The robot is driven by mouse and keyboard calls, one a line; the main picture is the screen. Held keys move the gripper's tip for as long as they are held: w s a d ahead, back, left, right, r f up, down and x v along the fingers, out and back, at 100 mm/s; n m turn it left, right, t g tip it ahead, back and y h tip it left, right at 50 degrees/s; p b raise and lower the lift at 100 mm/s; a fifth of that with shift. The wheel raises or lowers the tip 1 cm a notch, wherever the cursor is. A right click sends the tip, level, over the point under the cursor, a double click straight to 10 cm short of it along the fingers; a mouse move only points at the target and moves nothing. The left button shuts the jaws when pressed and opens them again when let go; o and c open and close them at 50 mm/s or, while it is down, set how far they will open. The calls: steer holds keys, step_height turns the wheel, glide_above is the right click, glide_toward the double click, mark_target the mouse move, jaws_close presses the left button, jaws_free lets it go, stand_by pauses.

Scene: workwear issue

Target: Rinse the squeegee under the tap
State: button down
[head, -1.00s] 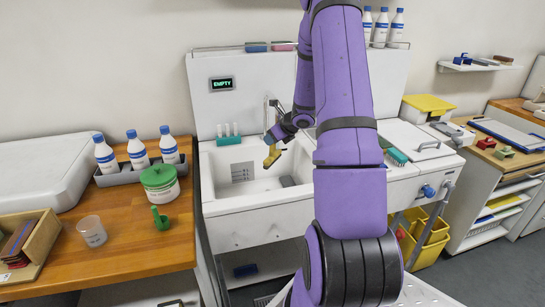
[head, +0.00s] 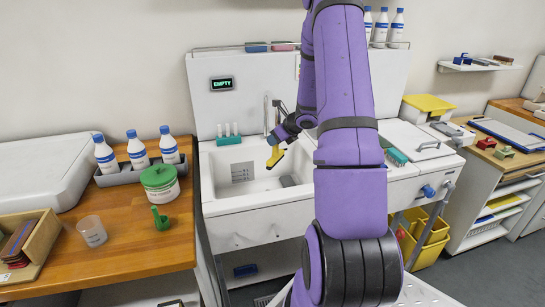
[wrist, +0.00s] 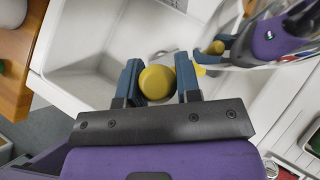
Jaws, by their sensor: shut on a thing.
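My gripper (head: 277,138) is shut on the yellow squeegee (head: 275,157) and holds it over the white sink basin (head: 222,175), below the rim's back edge in the picture. In the wrist view, the squeegee's round yellow end (wrist: 157,82) sits between the two blue fingers of my gripper (wrist: 158,84). The tap (head: 266,108) rises at the back of the sink, close beside my gripper, and is partly hidden by my arm. I cannot make out any running water.
A small display (head: 222,84) on the splashback reads EMPTY. A grey block (head: 288,181) lies in the basin. Teal-based tubes (head: 228,138) stand on the back rim, and a teal brush (head: 397,157) lies right of the basin. A wooden counter (head: 130,235) with bottles adjoins on the left.

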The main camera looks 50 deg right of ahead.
steer(key=s+a, duration=0.4)
steer(key=a, duration=0.2)
steer(key=shift+s, duration=0.3)
stand_by(0.4)
steer(key=shift+a, duration=0.1)
stand_by(0.4)
stand_by(0.7)
steer(key=s+a+r, duration=0.3)
steer(key=a+r, duration=0.1)
stand_by(0.5)
stand_by(0.8)
